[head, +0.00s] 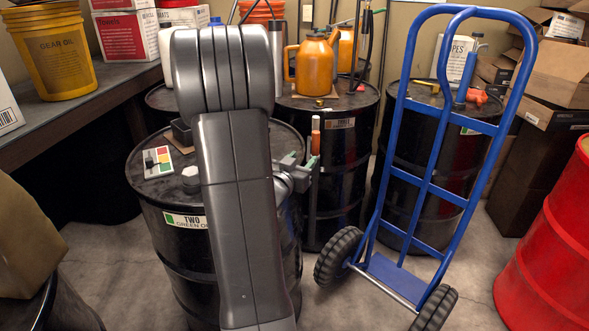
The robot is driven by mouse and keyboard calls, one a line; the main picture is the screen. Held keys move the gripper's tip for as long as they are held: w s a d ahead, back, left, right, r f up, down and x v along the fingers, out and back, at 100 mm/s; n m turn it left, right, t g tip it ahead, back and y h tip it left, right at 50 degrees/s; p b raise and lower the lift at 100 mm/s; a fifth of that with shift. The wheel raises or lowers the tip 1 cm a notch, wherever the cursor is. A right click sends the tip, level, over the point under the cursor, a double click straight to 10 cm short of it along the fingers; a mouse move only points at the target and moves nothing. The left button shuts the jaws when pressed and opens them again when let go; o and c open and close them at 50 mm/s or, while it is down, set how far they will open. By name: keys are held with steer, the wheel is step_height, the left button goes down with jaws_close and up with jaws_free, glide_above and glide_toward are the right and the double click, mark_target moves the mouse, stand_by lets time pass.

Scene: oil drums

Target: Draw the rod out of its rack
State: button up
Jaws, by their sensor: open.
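An upright orange-brown rod (315,136) shows just beyond and to the right of my gripper. Its lower end is hidden by the gripper. No rack can be made out clearly around it; a dark block (181,133) on the drum labelled TWO is partly hidden by my arm. My gripper (302,168) is open at the right edge of that drum (160,202), with its fingertips close to the rod's lower part. I cannot tell whether the rod stands between the fingers or behind them, or whether they touch it.
A card with coloured squares (157,161) and a pale hexagonal piece (191,178) lie on the front drum. Behind is another black drum (340,190) with an orange jug (311,60). A blue hand truck (425,170) stands right; a red drum (550,250) is farther right.

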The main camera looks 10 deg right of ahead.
mark_target(314, 137)
steer(key=x, duration=1)
steer(key=shift+w+d+p, duration=0.1)
steer(key=shift+p, duration=0.2)
jaws_close()
steer(key=shift+r+p, duration=1.05)
steer(key=shift+r, duration=0.45)
step_height(314, 137, up, 9)
steer(key=p, duration=0.6)
steer(key=shift+f, duration=0.25)
step_height(314, 137, up, 12)
steer(key=p, duration=0.9)
steer(key=shift+f+p, duration=0.25)
steer(key=shift+p, duration=0.1)
steer(key=shift+r, duration=0.1)
